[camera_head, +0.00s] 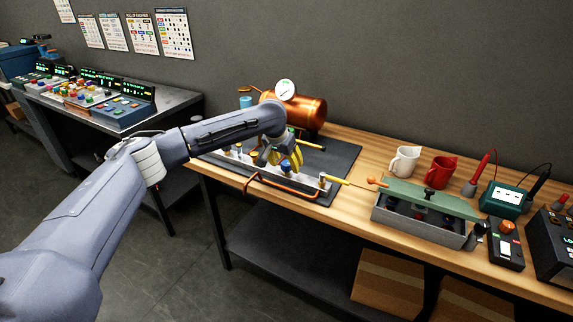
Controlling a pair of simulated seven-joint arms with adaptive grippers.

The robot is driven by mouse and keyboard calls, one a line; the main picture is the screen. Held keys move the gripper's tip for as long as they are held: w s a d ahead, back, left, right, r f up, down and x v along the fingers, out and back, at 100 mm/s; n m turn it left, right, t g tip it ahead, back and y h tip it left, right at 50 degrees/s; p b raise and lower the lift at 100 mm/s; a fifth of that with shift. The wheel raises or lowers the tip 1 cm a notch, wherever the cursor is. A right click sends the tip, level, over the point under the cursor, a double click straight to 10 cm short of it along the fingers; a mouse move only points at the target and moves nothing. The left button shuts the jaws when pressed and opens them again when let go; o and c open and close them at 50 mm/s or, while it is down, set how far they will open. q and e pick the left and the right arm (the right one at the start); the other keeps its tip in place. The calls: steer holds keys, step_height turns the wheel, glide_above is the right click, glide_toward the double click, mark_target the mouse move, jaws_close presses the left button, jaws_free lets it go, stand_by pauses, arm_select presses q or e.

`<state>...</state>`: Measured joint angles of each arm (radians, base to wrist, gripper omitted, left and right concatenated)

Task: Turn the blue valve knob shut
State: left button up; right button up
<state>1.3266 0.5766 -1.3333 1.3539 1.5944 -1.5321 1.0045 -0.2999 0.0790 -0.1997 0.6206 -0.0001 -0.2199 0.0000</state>
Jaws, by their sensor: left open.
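The blue valve knob (286,168) is on the metal manifold of the brewer, on the dark mat on the wooden bench. My left arm reaches in from the left, and its left gripper (284,162) points down at the manifold. The gripper is open, with its yellow-marked fingers close around or just above the blue knob. I cannot tell whether they touch it. The gripper and wrist hide part of the manifold. My right gripper is not in view.
A copper tank (308,112) with a gauge stands behind the arm. A copper pipe (283,186) runs along the manifold's front. To the right are a white mug (404,161), a red mug (440,170) and a grey box (415,222) with a green top. A control desk (110,98) stands left.

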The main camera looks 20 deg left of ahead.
arm_select(q)
steer(key=shift+w+f, duration=0.15)
steer(key=shift+f, duration=0.25)
jaws_close()
stand_by(0.4)
